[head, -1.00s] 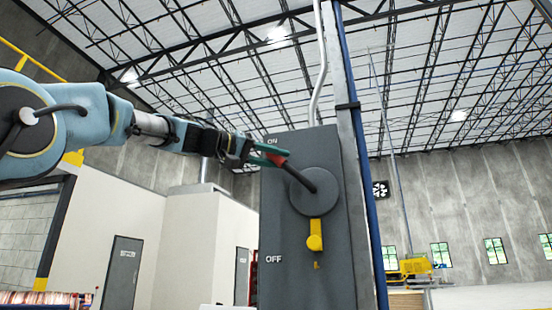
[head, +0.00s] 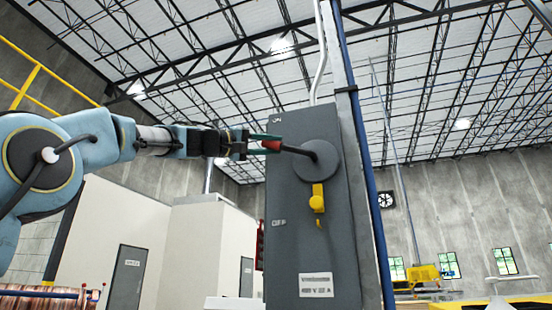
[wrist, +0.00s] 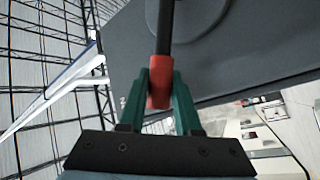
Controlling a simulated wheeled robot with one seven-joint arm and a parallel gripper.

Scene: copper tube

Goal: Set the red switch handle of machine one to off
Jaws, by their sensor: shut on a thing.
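The red switch handle (head: 271,147) is the grip of a dark lever on the round grey hub (head: 317,161) of a grey switch box (head: 300,245). The lever points left and slightly up from the hub, between the ON label (head: 277,117) above and the OFF label (head: 279,222) below. My gripper (head: 262,143) reaches in from the left, its green fingers shut on the red handle. In the wrist view the fingers (wrist: 160,90) flank the red grip (wrist: 160,70), and the dark lever runs away from it towards the hub.
A yellow latch (head: 317,200) sits below the hub, and a white placard (head: 316,285) is on the lower box. A blue pipe (head: 366,190) runs up the box's right side. White walls with a grey door (head: 126,280) stand behind my arm.

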